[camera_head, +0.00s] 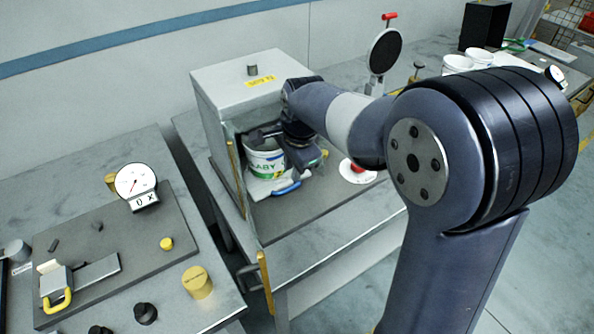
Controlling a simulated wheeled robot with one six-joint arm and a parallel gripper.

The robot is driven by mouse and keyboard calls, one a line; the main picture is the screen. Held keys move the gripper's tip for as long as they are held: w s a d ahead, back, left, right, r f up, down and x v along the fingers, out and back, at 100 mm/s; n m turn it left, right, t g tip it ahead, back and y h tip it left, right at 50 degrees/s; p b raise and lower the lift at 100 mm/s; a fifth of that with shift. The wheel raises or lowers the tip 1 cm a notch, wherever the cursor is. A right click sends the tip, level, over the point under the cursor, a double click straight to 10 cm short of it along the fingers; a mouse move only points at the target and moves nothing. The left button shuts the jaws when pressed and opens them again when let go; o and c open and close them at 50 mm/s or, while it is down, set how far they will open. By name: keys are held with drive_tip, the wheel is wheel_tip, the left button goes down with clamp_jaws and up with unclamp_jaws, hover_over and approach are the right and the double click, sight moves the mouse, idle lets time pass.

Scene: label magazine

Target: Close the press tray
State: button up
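The press (222,95) is a grey box with an open front and a yellow label on top. Its tray (262,190) shows pale, low in the opening, with a blue handle (287,188) at its front. A white tub (262,163) with green lettering appears to stand on the tray. My gripper (268,136) is at the tub's upper rim, inside or just before the press opening. Its fingers are small and dark here, so I cannot tell whether they are open or touching the tub. My wrist hides part of the opening.
A clear panel with yellow edging (237,175) stands open at the press's left front. A dial gauge (136,181) and a yellow-handled fixture (57,290) are on the left bench. A red-and-white round piece (356,172) lies right of the press. White tubs (457,64) stand behind my arm.

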sight(302, 180)
drive_tip(key=shift+d+f+b, duration=0.25)
drive_tip(key=shift+f+b, duration=0.05)
drive_tip(key=shift+b, duration=0.25)
drive_tip(key=shift+c, duration=0.8)
drive_tip(key=s+d+f+t+y+b, duration=0.1)
drive_tip(key=d+b, duration=0.1)
drive_tip(key=b, duration=0.4)
drive_tip(key=s+d+f+t+y+b, duration=0.1)
drive_tip(key=d+t+b, duration=0.1)
drive_tip(key=b, duration=0.4)
drive_tip(key=s+d+f+t+y+b, duration=0.1)
drive_tip(key=d+b, duration=0.3)
drive_tip(key=b, duration=0.2)
drive_tip(key=shift+d+t, duration=0.15)
drive_tip(key=shift+t, duration=0.15)
clamp_jaws()
drive_tip(key=shift+t+y, duration=0.4)
drive_tip(key=shift+t, duration=0.2)
drive_tip(key=b+x, duration=0.1)
drive_tip(key=x, duration=0.2)
drive_tip(key=b+x, duration=0.4)
drive_tip(key=x, duration=0.1)
drive_tip(key=shift+d+f, duration=0.15)
drive_tip(key=shift+f, duration=0.5)
drive_tip(key=shift+w+a+r, duration=0.1)
drive_tip(key=shift+w+a, duration=0.4)
drive_tip(key=shift+w, duration=0.3)
drive_tip(key=shift+w+a+r, duration=0.15)
drive_tip(key=shift+w+a, duration=0.4)
drive_tip(key=shift+w, duration=0.2)
